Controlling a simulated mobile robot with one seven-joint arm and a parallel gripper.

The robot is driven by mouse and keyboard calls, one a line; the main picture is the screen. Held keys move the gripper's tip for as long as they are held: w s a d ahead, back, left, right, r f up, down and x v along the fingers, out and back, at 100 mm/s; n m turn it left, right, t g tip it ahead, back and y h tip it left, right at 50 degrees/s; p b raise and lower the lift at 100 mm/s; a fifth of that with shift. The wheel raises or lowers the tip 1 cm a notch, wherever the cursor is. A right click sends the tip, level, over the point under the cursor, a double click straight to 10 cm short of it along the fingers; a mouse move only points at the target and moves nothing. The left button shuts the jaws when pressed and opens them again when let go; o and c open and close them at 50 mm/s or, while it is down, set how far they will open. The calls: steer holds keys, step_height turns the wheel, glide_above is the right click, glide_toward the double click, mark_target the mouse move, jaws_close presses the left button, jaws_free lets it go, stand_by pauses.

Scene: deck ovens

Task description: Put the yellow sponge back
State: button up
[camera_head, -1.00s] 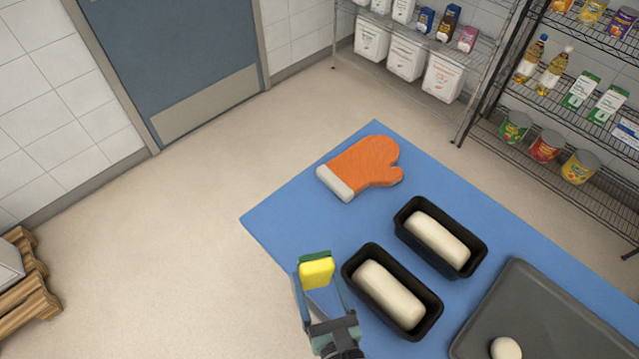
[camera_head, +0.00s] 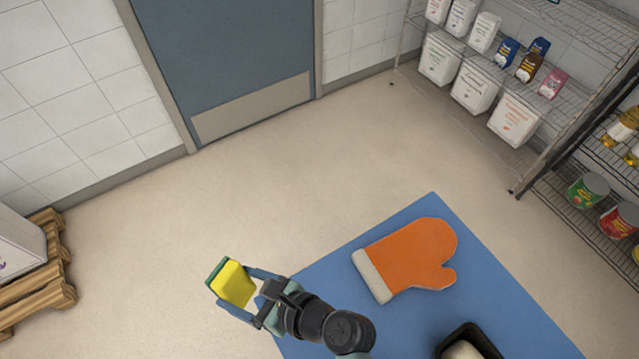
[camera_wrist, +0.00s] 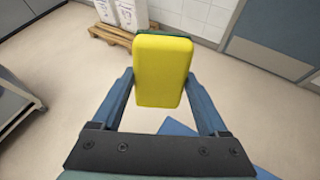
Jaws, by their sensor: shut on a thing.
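The yellow sponge (camera_head: 234,284) has a green scouring side. My gripper (camera_head: 233,287) is shut on it and holds it in the air, over the open floor just past the left corner of the blue table (camera_head: 335,290). In the wrist view the sponge (camera_wrist: 162,72) sits between the two fingers of my gripper (camera_wrist: 160,90), its yellow face toward the camera and a green edge showing behind its top. The place where the sponge belongs cannot be made out in these frames.
An orange oven mitt (camera_head: 412,255) lies on the table, with a black loaf tin (camera_head: 447,343) near it. A wooden pallet (camera_head: 45,275) bearing a white box (camera_head: 15,245) stands at the left. Wire shelves (camera_head: 570,90) stand at the right. The floor (camera_head: 200,210) before the door is clear.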

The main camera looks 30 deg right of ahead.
steer(key=a+n+g, duration=0.1)
steer(key=n+g, duration=0.1)
steer(key=s+a+f+n+g, duration=0.1)
steer(key=n+g, duration=0.1)
steer(key=a+f+n+g, duration=0.1)
steer(key=n+g, duration=0.1)
steer(key=g, duration=0.1)
steer(key=shift+s+f+p, duration=0.1)
steer(key=shift+s+p, duration=0.2)
steer(key=shift+s, duration=0.1)
steer(key=s+d+n+g+h+p, duration=0.1)
steer(key=s+d+n+g+h, duration=0.2)
steer(key=d, duration=0.4)
steer(key=s+d+n+h, duration=0.4)
steer(key=s+d+h, duration=0.1)
steer(key=d+h, duration=0.1)
step_height(320, 180, down, 10)
steer(key=shift+s+d+r+p, duration=0.1)
steer(key=shift+s+p, duration=0.05)
steer(key=shift+p, duration=0.35)
steer(key=o, duration=1.1)
